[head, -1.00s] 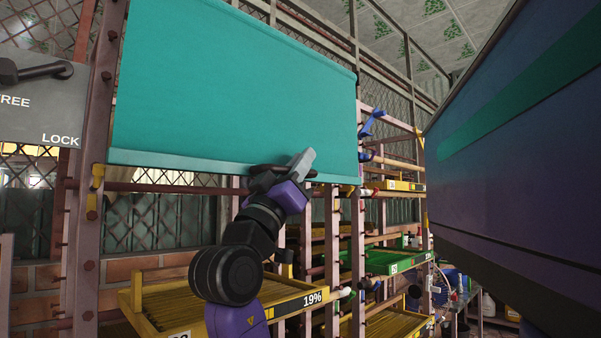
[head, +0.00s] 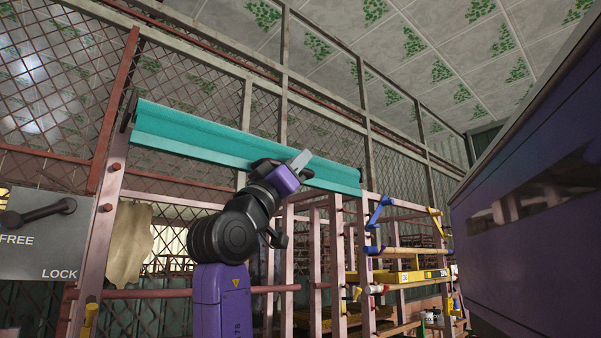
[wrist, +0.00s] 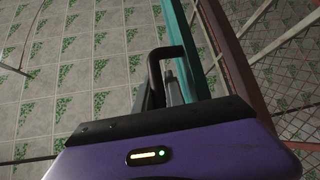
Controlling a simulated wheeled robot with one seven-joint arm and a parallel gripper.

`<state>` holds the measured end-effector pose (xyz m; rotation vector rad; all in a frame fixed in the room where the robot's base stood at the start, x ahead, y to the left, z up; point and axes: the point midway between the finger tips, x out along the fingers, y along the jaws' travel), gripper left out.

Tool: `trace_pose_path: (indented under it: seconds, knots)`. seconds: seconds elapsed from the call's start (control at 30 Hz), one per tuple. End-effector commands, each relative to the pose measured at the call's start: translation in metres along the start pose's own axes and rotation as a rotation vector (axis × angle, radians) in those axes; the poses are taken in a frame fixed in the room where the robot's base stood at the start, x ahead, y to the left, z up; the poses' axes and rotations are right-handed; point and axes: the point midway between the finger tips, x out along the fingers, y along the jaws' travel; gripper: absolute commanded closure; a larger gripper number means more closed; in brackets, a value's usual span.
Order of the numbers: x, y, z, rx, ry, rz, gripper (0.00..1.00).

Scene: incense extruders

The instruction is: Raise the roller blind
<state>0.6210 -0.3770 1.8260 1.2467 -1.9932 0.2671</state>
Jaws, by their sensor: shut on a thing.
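The teal roller blind (head: 190,138) is rolled up to a narrow strip under its top roller in the head view. Its bottom bar hangs close below the roller, and the rack behind shows beneath. My gripper (head: 282,166) is at the bottom bar, right of its middle, shut on the dark handle of the blind. In the wrist view a black looped handle (wrist: 172,52) lies at the gripper fingers (wrist: 163,90), beside the teal edge of the blind (wrist: 183,45). The exact grip contact is partly hidden.
A grey panel (head: 50,255) marked FREE and LOCK, with a dark lever (head: 38,213), is at the left. A large purple cabinet (head: 540,230) fills the right side. Racks with yellow trays (head: 410,277) stand behind. A tan hide (head: 130,245) hangs behind the mesh.

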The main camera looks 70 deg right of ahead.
Motion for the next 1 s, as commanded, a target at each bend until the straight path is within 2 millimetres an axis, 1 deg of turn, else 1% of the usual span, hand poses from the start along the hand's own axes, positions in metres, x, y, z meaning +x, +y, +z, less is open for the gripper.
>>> trace_pose_path:
  seconds: [0.03,0.37,0.4,0.43,0.77,0.87,1.0]
  knots:
    - [0.001,0.001,-0.004,0.001,0.004,0.000,1.00]
    - [0.001,0.001,-0.004,0.001,0.005,0.000,1.00]
    - [0.001,0.001,-0.004,0.001,0.005,0.000,0.84]
    - [0.001,0.001,-0.004,0.001,0.005,0.000,0.78]
    - [0.001,0.000,-0.002,0.000,0.002,0.000,0.77]
    - [-0.004,0.000,-0.002,0.001,0.002,-0.001,0.77]
    - [-0.018,-0.001,0.000,0.001,0.002,-0.002,0.77]
